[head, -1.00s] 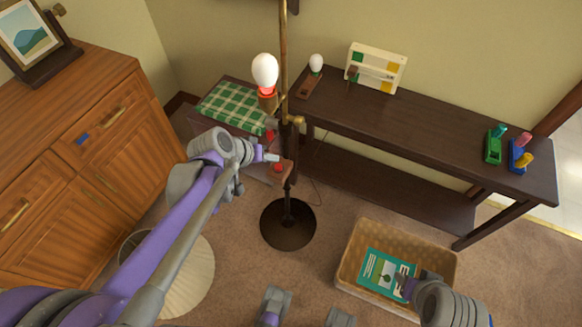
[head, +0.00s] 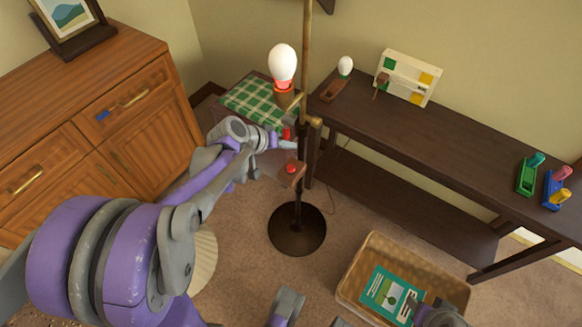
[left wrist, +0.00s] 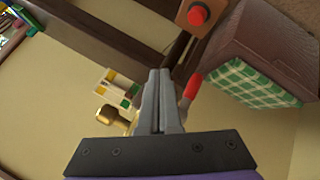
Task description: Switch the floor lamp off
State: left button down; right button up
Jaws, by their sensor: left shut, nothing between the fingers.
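The floor lamp has a brass pole (head: 307,45), a white bulb (head: 283,62) in a red-collared socket, and a round dark base (head: 297,229). I cannot tell for certain whether the bulb is lit. A wooden block with a red button (head: 291,169) is at the pole's lower part; the button also shows at the top of the left wrist view (left wrist: 197,15). My left gripper (head: 291,146) is shut and empty, just above the block. In the left wrist view its fingertips (left wrist: 160,73) are beside a red-tipped part (left wrist: 193,84). My right gripper (head: 413,311) is partly cut off at the bottom.
A dark console table (head: 420,120) stands behind the lamp, with a small bulb on a wooden stand (head: 345,67). A wooden cabinet (head: 150,120) stands at left. A basket (head: 373,248) holds a book (head: 390,294).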

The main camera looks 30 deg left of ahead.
pick_arm(q)
jog(key=b, duration=0.5)
send_over(288, 170)
notch_tip(288, 170, down, 8)
jog(key=shift+r, duration=0.2)
jog(key=shift+f+b, duration=0.3)
jog(key=shift+f, duration=0.1)
dwell(1.2)
jog(key=shift+f, duration=0.4)
jog(key=shift+f+b, duration=0.45)
dwell(0.6)
jog(key=shift+r, duration=0.15)
jog(key=shift+r+p, duration=0.75)
